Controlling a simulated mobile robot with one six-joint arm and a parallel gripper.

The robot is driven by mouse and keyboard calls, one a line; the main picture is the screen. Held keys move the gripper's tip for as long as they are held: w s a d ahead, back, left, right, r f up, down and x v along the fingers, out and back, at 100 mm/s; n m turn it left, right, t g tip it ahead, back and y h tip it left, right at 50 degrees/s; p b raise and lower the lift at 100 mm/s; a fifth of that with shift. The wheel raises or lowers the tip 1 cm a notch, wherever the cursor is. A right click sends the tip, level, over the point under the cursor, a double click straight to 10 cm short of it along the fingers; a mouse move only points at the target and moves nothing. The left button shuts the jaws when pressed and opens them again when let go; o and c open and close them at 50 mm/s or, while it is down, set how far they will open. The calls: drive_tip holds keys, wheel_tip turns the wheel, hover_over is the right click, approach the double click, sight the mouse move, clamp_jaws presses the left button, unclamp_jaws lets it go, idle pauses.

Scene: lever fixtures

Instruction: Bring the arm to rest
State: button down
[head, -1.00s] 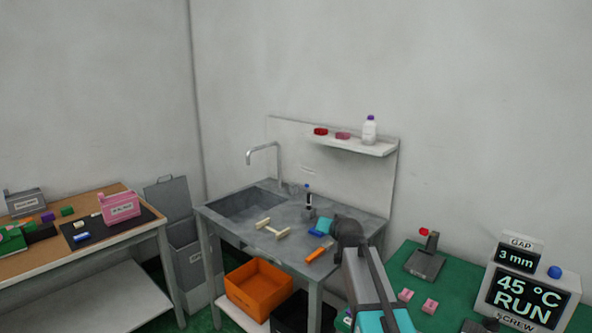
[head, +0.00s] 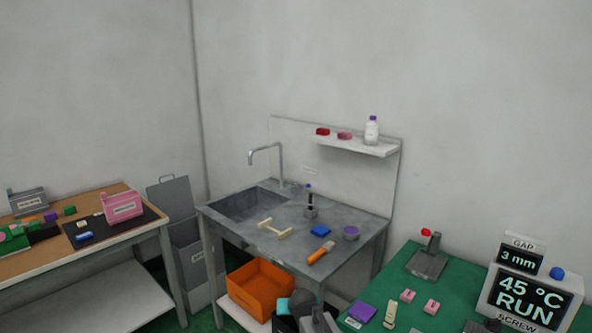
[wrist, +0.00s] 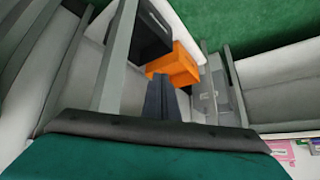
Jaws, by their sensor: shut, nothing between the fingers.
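My gripper (wrist: 163,84) shows in the wrist view as two dark fingers pressed together, with nothing between them. It points over the floor toward an orange crate (wrist: 180,62) and a black bin (wrist: 140,35). In the head view only part of my arm (head: 305,305) shows, low at the bottom edge in front of the sink table; the fingers cannot be made out there. A lever with a red knob (head: 426,232) stands on a grey base on the green table at right. A small blue-topped fixture (head: 310,208) stands on the sink table.
The sink table (head: 350,215) carries a cream handle-shaped piece (head: 275,228), a blue block (head: 320,230), an orange-handled tool (head: 321,252) and a purple-topped cup (head: 351,232). The green table (head: 455,270) holds pink blocks and a display box (head: 530,300). A wooden table stands left.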

drive_tip(key=s+d+f+g+h+p, duration=0.1)
drive_tip(key=s+d+f+g, duration=0.2)
drive_tip(key=s+d+f, duration=0.5)
drive_tip(key=s+d+f+g+p, duration=0.1)
drive_tip(key=s+d+f+g, duration=0.3)
drive_tip(key=s+f, duration=0.75)
drive_tip(key=s+d+f+g, duration=0.1)
drive_tip(key=s+d+g, duration=0.1)
drive_tip(key=s, duration=0.8)
drive_tip(key=s+d+f+g+p, duration=0.1)
drive_tip(key=s+d+f+g, duration=0.1)
drive_tip(key=s, duration=0.8)
drive_tip(key=s+d+f+m+g+p, duration=0.1)
drive_tip(key=s+d+f+g, duration=0.1)
drive_tip(key=s, duration=0.8)
drive_tip(key=shift+d+g, duration=0.3)
